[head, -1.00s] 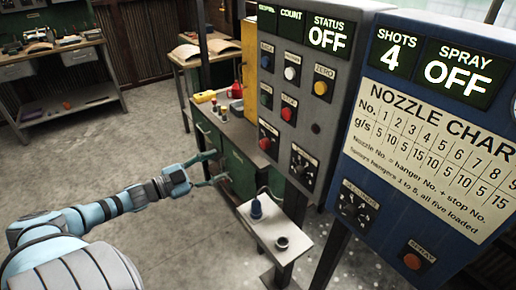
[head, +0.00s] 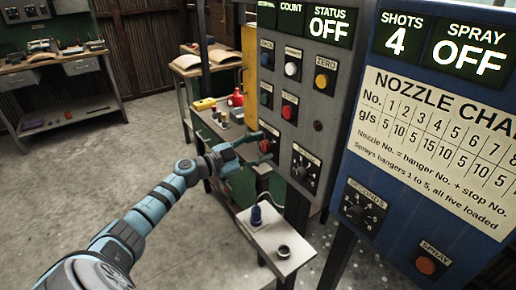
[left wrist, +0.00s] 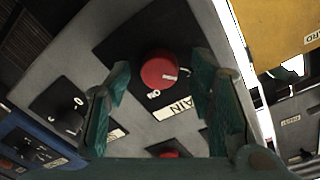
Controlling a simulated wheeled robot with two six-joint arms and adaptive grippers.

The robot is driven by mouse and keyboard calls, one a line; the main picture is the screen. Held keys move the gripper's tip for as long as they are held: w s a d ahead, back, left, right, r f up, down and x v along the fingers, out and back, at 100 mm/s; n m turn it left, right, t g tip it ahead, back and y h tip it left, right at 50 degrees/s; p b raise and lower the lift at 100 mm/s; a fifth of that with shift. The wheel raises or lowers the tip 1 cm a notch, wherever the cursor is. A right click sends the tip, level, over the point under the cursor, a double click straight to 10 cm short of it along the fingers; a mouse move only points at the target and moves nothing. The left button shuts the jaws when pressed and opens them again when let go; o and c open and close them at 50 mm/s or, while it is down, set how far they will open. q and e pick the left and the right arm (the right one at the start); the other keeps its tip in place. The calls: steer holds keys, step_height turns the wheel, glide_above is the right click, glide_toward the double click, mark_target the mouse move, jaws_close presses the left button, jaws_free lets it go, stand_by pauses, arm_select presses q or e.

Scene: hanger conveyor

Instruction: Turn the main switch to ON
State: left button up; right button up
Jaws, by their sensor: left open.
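The main switch is a red round knob (left wrist: 160,72) on a black plate, with a partly visible label ending in "AIN" beside it. It has a small white mark near its edge. In the head view the red knob (head: 266,146) shows low on the grey control panel (head: 322,122). My left gripper (head: 262,150) is open at this knob, partly covering it. In the left wrist view the green fingers (left wrist: 163,88) stand on either side of the knob, with visible gaps. The status display (head: 329,25) reads OFF. My right gripper is not in view.
Close by on the panel are a red button (head: 288,112) and a black dial (head: 301,168). A blue spray panel (head: 375,165) stands at the right. Below is a small shelf (head: 270,240) with a blue item and a dark ring. Open floor lies left.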

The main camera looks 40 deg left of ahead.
arm_select(q)
steer(key=c, duration=1.2)
steer(key=shift+o, duration=0.2)
steer(key=shift+m, duration=0.4)
steer(key=m+p, duration=0.1)
steer(key=m, duration=0.2)
steer(key=shift+m, duration=0.3)
steer(key=m, duration=0.4)
steer(key=shift+g+y, duration=0.3)
steer(key=m, duration=0.4)
steer(key=shift+m, duration=0.3)
steer(key=shift+d+m+y+b, duration=0.1)
steer(key=shift+m+y+b, duration=0.35)
steer(key=shift+m, duration=1.65)
